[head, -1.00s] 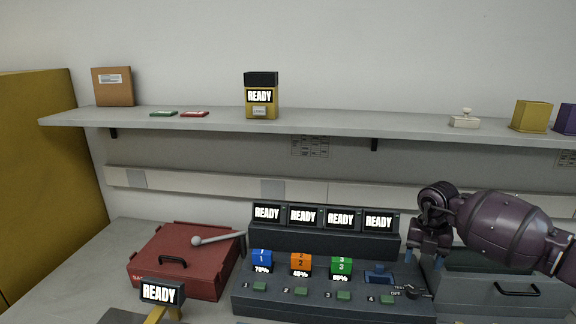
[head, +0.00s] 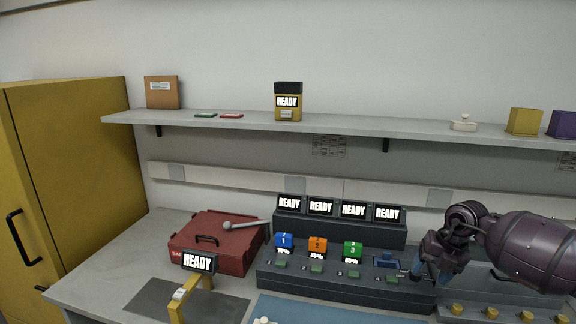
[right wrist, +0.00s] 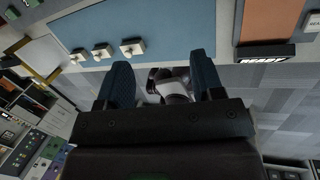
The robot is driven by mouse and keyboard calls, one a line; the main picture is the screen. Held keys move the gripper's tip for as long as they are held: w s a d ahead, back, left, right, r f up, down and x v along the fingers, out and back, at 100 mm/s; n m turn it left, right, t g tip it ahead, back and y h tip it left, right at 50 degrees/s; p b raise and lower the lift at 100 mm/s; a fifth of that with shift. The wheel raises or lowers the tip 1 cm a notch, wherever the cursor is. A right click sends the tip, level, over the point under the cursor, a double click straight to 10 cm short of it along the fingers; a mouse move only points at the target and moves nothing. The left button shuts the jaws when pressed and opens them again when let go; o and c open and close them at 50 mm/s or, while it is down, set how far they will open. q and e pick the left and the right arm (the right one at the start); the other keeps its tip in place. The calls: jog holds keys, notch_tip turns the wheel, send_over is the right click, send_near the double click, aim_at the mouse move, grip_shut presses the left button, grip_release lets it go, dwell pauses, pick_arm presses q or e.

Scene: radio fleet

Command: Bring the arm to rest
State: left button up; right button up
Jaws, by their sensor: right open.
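My right arm comes in from the right in the head view. Its dark purple gripper (head: 428,272) is open with no object visible between the fingers, close to the right end of the dark charger rack (head: 330,284). I cannot tell whether it touches the rack. In the right wrist view the two blue fingers of the right gripper (right wrist: 164,82) stand apart with floor and part of my body between them. The blue mat (right wrist: 170,32) and several white knobbed pieces lie beyond the fingers. My left gripper is not in view.
Batteries one (head: 284,241), two (head: 317,245) and three (head: 352,250) stand in the rack. A red case (head: 212,246) sits left of it, and a yellow stand with a READY display (head: 198,262) in front. The shelf (head: 350,124) runs above. Yellow knobs line the right front.

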jog(key=a+r+m+t+y, duration=0.2)
jog(key=a+r+t+y, duration=0.4)
jog(key=a, duration=0.3)
jog(key=a+r+m+t+y, duration=0.2)
jog(key=a+r+t+y, duration=0.2)
jog(key=a+r+y, duration=0.45)
jog(key=s+d+f+m+t+h, duration=0.25)
jog(key=s+f+m+h, duration=0.35)
jog(key=f+m, duration=0.4)
jog(key=s+d+f+m+t+h, duration=0.2)
jog(key=s+d+f+m+h, duration=0.2)
jog(key=f+m+h, duration=0.45)
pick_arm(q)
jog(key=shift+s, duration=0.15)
pick_arm(e)
jog(key=s+d+f+m+g+h, duration=0.1)
jog(key=s+f+m, duration=0.3)
jog(key=s+f, duration=0.4)
jog(key=s+d+f+m+g+h, duration=0.1)
jog(key=s+d+f+m+g, duration=0.2)
jog(key=s+f, duration=0.6)
jog(key=s+m, duration=0.1)
jog(key=s, duration=0.4)
jog(key=shift+d+f+h, duration=0.2)
jog(key=shift+d+h, duration=0.1)
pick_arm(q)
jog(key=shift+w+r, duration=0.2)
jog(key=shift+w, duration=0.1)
pick_arm(e)
jog(key=shift+m+g, duration=0.25)
